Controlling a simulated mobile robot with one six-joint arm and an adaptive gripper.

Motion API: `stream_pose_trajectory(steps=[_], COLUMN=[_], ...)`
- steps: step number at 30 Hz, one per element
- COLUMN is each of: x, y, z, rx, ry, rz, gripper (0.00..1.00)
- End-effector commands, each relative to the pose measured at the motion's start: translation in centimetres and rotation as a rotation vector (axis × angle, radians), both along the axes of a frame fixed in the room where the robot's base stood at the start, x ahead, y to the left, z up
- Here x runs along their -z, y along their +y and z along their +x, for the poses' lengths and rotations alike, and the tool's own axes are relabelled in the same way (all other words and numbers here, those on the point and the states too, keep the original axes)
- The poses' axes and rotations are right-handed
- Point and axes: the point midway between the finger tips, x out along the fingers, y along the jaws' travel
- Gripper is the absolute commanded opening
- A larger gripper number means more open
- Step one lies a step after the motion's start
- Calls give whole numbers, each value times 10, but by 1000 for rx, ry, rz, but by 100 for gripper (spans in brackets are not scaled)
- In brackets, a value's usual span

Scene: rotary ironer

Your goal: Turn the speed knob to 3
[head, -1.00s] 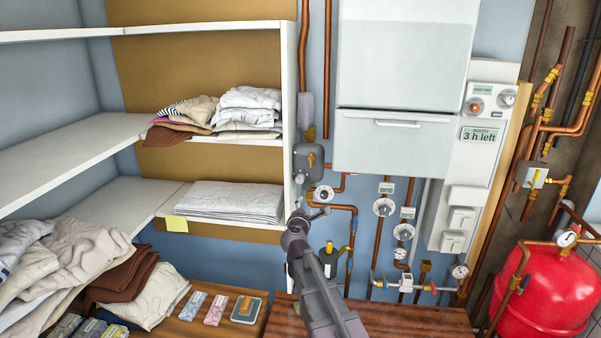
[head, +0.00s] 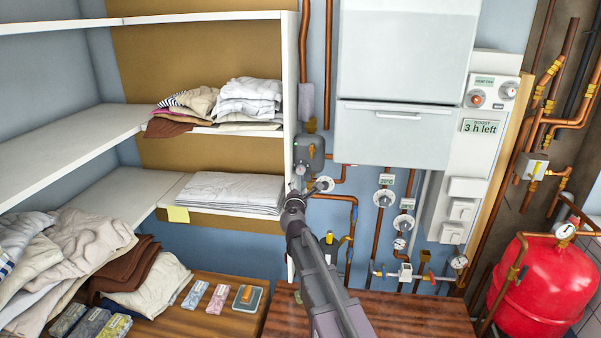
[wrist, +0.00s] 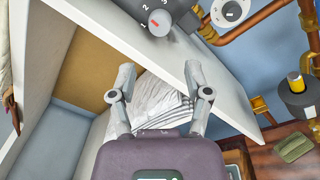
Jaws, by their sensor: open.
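A dark grey control box (head: 309,149) is fixed to the wall beside the shelf's right edge. In the wrist view, a round grey knob (wrist: 160,22) with a red mark sits on the box, at the top. Figures, among them what look like a 2 and a 3, stand around it; the exact setting is hard to read. My gripper (head: 296,190) is just below the box in the head view, hiding its lower part. In the wrist view my gripper (wrist: 159,72) is open and empty, its fingers apart, pointing towards the knob without touching it.
The white shelf panel (wrist: 160,62) runs close by the fingers. A round white dial (head: 324,184) and copper pipes (head: 353,215) are right of the gripper. Folded linen (head: 230,190) lies on the shelf. A wooden bench (head: 410,313) is below.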

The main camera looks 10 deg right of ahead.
Motion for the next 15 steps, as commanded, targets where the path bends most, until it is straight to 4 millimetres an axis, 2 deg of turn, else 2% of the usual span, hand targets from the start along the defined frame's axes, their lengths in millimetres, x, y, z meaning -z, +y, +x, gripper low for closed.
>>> stream_pose_trajectory(steps=[1, 15], x=[0, 0], y=[-1, -17], z=[9, 79], rx=[0, 0], ry=[0, 0], rz=[0, 0], gripper=[63, 63])
